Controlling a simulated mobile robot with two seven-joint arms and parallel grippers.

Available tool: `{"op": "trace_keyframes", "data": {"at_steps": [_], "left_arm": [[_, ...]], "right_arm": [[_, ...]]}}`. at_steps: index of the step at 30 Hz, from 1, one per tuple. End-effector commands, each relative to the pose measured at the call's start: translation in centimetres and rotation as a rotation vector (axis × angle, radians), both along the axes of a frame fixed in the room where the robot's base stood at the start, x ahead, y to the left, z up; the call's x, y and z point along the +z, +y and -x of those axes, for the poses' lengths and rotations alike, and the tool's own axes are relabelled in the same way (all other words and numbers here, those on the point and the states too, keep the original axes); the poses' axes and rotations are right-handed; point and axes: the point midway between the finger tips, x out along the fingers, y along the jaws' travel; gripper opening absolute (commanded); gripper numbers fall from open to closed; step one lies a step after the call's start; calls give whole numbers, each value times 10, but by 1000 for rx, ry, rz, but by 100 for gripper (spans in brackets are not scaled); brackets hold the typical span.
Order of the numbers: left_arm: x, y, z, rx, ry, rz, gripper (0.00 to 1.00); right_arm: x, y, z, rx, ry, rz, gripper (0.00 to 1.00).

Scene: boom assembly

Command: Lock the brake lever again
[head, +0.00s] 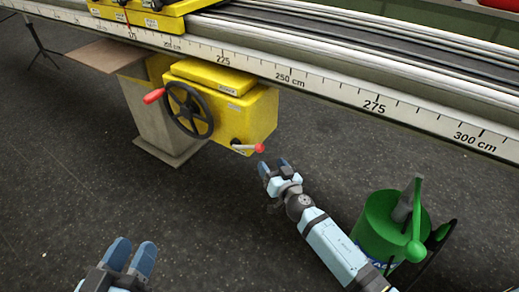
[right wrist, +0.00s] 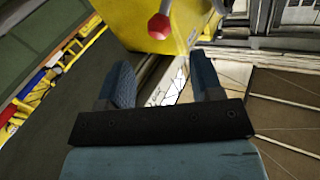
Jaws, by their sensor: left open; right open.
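The brake lever (head: 248,147) is a short pale bar with a red knob on the lower front of the yellow gearbox (head: 252,112). It points right and lies nearly level in the head view. In the right wrist view its red knob (right wrist: 159,26) shows at the top centre, in front of the yellow housing. My right gripper (head: 273,166) is open and empty, just below and right of the knob, apart from it. Its two blue fingers (right wrist: 163,78) are spread below the knob in the wrist view. My left gripper (head: 132,252) is open and empty at the bottom left, far from the lever.
A black handwheel (head: 190,110) with a red handle (head: 154,96) sits left of the lever. The long rail with its centimetre scale (head: 320,88) runs above. A green cylinder (head: 385,228) stands at the lower right, near my right arm. Dark floor (head: 200,210) lies open between the grippers.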

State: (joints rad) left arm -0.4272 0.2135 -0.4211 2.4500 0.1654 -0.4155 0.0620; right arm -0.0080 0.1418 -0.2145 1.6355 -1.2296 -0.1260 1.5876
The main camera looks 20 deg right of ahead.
Motion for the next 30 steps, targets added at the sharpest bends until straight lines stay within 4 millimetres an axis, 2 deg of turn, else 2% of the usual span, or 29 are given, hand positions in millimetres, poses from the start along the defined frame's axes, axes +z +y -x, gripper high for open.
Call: {"op": "trace_keyframes", "data": {"at_steps": [1, 6, 12, 18, 26, 30], "left_arm": [[-1, 0, 0, 0, 2, -1, 45], [-6, 0, 0, -4, 12, -7, 45], [-11, -1, 0, -9, 26, -14, 45], [-13, -1, 0, -12, 32, -17, 45], [-13, -1, 0, -12, 35, -18, 45], [-12, -1, 0, -12, 34, -19, 45]], "right_arm": [[1, 0, -14, -1, -3, 4, 60], [0, 4, -49, 0, -2, 2, 60], [-1, 7, -78, 0, 0, 1, 60], [0, 8, -89, 0, 0, 1, 60], [0, 8, -90, -1, 0, 0, 60], [0, 8, -89, -1, 0, 0, 28]]}}
